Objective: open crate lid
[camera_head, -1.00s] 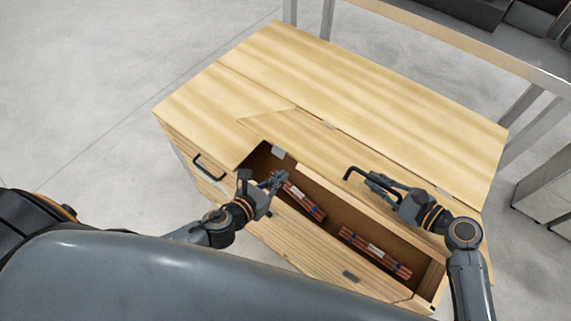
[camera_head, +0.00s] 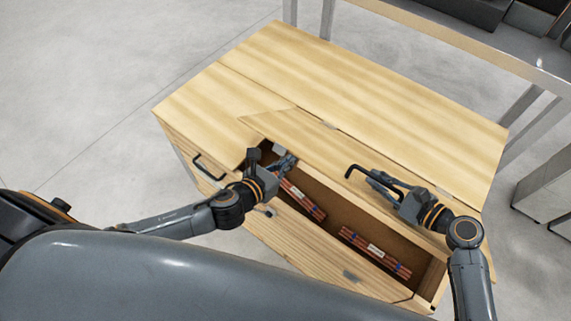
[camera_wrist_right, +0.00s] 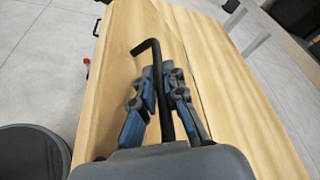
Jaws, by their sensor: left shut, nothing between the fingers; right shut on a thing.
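The wooden crate (camera_head: 232,92) has its front lid (camera_head: 310,140) partly raised, leaving a gap along the front. My right gripper (camera_head: 374,180) is shut on the lid's black handle (camera_head: 352,169). In the right wrist view, the bent handle (camera_wrist_right: 152,46) runs between the fingers of the right gripper (camera_wrist_right: 165,75). My left gripper (camera_head: 288,163) is shut and empty at the left end of the gap, by the lid's edge. I cannot tell whether it touches the lid.
A black side handle (camera_head: 208,168) is on the crate's left face. A metal-framed table (camera_head: 450,40) stands behind. The floor at left is clear.

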